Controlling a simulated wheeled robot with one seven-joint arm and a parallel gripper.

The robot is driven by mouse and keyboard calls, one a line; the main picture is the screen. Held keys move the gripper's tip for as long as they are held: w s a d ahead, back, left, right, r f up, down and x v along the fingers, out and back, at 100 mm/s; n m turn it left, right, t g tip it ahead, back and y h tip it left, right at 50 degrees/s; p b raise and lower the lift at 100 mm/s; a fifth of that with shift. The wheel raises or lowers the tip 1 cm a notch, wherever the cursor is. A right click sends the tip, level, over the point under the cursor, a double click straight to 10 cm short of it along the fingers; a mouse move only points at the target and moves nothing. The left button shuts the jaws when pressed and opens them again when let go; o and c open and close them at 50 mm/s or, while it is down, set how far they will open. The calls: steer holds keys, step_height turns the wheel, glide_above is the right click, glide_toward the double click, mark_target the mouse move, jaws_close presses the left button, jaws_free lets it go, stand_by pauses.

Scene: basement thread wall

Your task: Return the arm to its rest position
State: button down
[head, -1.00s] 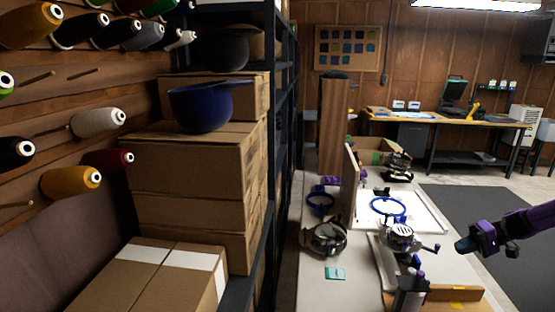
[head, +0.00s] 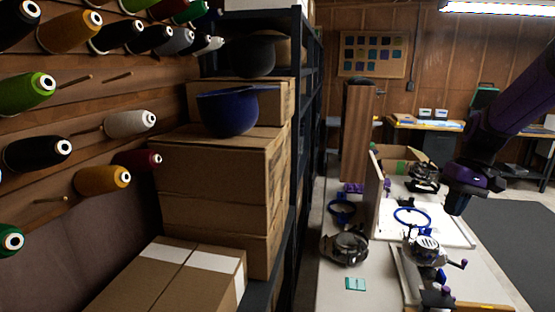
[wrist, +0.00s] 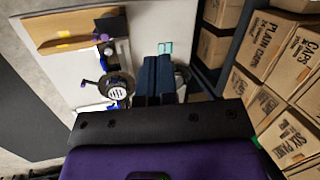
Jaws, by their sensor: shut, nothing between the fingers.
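My arm is purple and comes in from the upper right of the head view. My gripper (head: 455,203) hangs pointing down at the right, above the white worktable (head: 345,302). In the wrist view my gripper (wrist: 158,65) shows its dark blue fingers together, with nothing between them. The fingertips look close to a small teal card (wrist: 165,48) in that view. In the head view the teal card (head: 355,284) lies flat on the table, well to the left of the gripper.
A metal clamp device (head: 424,250) and a dark round device (head: 345,247) sit on the table. A blue hoop (head: 412,217) lies behind them. Stacked cardboard boxes (head: 210,165) and a dark shelf (head: 302,120) stand left. Thread cones (head: 102,179) line the wall.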

steer(key=s+a+r+t+h, duration=0.2)
steer(key=s+a+r+h, duration=0.1)
steer(key=s+a+r, duration=0.6)
steer(key=s+a+r+t, duration=0.1)
steer(key=s+a+t, duration=0.1)
steer(key=s, duration=0.4)
steer(key=s+a+r+n+t, duration=0.1)
steer(key=s+a+r+t, duration=0.1)
steer(key=s, duration=0.4)
steer(key=shift+s+a+t, duration=0.3)
steer(key=shift+s+a, duration=0.05)
steer(key=shift+a, duration=0.05)
steer(key=shift+w+r, duration=0.1)
